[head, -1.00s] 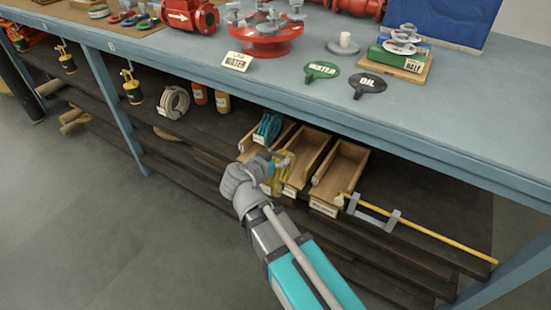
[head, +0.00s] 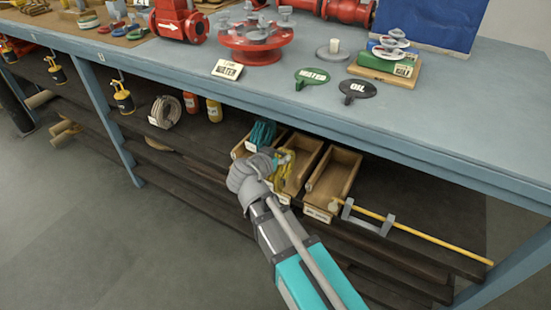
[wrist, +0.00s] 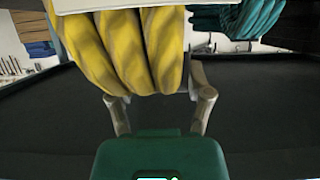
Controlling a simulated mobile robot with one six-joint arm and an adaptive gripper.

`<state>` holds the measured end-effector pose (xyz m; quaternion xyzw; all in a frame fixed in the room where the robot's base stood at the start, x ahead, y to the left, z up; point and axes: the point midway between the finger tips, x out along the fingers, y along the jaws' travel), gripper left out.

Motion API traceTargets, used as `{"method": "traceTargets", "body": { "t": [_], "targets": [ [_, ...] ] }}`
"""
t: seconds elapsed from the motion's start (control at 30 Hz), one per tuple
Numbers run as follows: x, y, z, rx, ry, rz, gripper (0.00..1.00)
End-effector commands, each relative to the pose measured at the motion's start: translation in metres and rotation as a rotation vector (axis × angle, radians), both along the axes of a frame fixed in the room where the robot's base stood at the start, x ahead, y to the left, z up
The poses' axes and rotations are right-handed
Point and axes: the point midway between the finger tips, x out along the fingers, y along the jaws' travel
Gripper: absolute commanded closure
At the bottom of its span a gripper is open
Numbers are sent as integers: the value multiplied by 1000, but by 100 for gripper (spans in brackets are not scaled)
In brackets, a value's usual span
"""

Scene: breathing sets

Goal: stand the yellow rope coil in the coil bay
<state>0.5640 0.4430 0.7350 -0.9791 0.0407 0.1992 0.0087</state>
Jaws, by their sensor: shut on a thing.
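The yellow rope coil (head: 284,167) is in my gripper (head: 272,163), at the front left of the middle wooden bay (head: 309,160) on the shelf under the bench. In the wrist view the yellow coil (wrist: 125,50) fills the top middle between the fingers of my gripper (wrist: 158,88). The fingertips are partly hidden by the rope. The left bay (head: 240,151) holds a teal coil (head: 263,133), which also shows in the wrist view (wrist: 240,18). The right bay (head: 334,182) is empty. I cannot tell whether the yellow coil touches the bay floor.
The blue bench top (head: 420,115) overhangs the shelf close above the bays. A yellow rod (head: 420,233) in a grey bracket lies to the right. The floor in front is clear.

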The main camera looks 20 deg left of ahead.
Motion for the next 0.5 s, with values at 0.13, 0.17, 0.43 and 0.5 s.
{"method": "traceTargets", "body": {
  "t": [0.13, 0.17, 0.43, 0.5],
  "targets": [
    [9, -1, -1, 0, -1, -1, 96],
    [11, -1, -1, -1, -1, -2, 96],
    [26, -2, -2, -1, -1, -1, 96],
    [30, -2, -2, -1, -1, -1, 96]
  ]
}}
